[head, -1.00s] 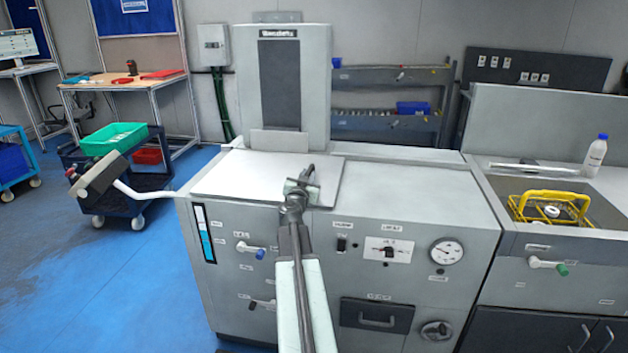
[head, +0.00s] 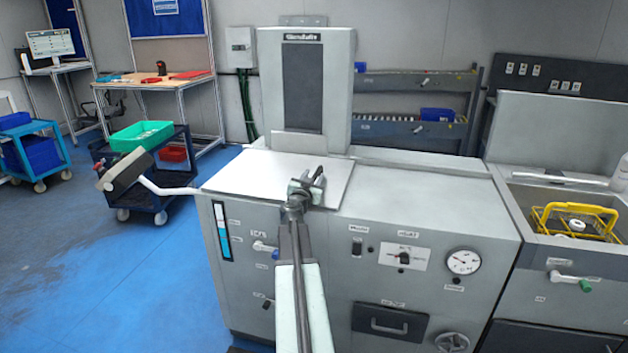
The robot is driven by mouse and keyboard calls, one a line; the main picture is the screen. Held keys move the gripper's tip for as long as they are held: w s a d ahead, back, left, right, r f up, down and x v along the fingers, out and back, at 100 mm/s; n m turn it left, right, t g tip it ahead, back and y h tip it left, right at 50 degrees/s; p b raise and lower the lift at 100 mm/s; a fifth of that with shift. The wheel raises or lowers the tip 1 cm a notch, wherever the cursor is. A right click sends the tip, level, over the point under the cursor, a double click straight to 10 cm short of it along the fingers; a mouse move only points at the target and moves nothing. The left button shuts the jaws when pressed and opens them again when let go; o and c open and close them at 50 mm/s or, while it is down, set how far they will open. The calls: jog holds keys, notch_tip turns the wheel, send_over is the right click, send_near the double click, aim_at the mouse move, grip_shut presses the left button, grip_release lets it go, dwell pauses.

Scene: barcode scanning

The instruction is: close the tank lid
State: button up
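The tank lid (head: 255,174) is a light grey flat plate. It lies level on top of the grey machine (head: 420,190), in front of the upright housing, and looks down flat. My gripper (head: 309,181) is over the lid's front right part in the picture, its fingers apart with nothing seen between them. I cannot tell whether it touches the lid. My arm runs up from the bottom and hides part of the machine's front edge and panel.
The upright housing (head: 340,90) stands behind the lid. A white bar with a grey box (head: 128,170) sticks out at the machine's left. A sink with a yellow basket (head: 560,222) is at right. Blue floor (head: 130,290) is open at left.

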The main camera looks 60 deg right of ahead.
jog(key=shift+s, duration=0.1)
jog(key=v, duration=0.8)
jog(key=shift+r, duration=0.1)
jog(key=shift+d, duration=0.1)
